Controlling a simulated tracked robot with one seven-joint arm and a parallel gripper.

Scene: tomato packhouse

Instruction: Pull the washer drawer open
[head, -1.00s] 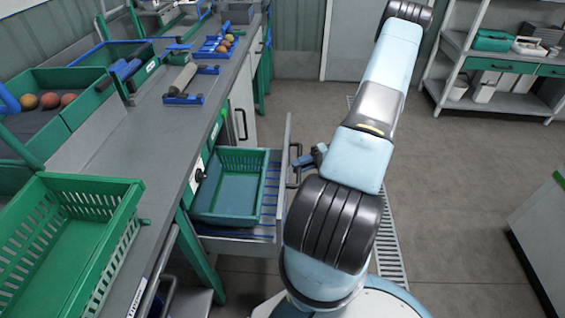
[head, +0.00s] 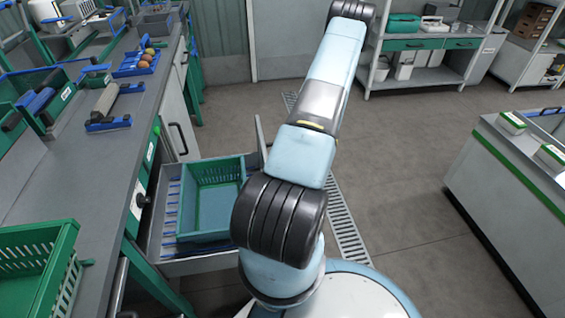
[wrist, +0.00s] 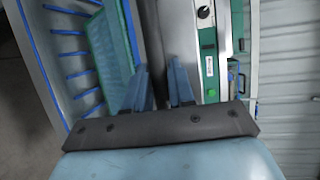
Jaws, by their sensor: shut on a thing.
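The washer drawer (head: 200,264) stands pulled out from under the long counter, with blue strips on its floor. A green crate (head: 214,165) sits inside it. The drawer front (head: 259,140) is partly hidden behind my arm in the head view, and so is my gripper. In the wrist view, the drawer's blue-striped floor (wrist: 75,73) and the crate (wrist: 103,42) lie left of my gripper (wrist: 161,84). Its blue fingers are shut on the drawer handle, whose gripped part is mostly hidden.
The counter (head: 85,185) runs along the left, with a roller (head: 105,100) and a tray of tomatoes (head: 138,62) on it. Another green crate (head: 40,265) stands at the near left. A grey bench (head: 520,190) is at right. Open floor (head: 400,150) lies between, with a drain grate (head: 345,225).

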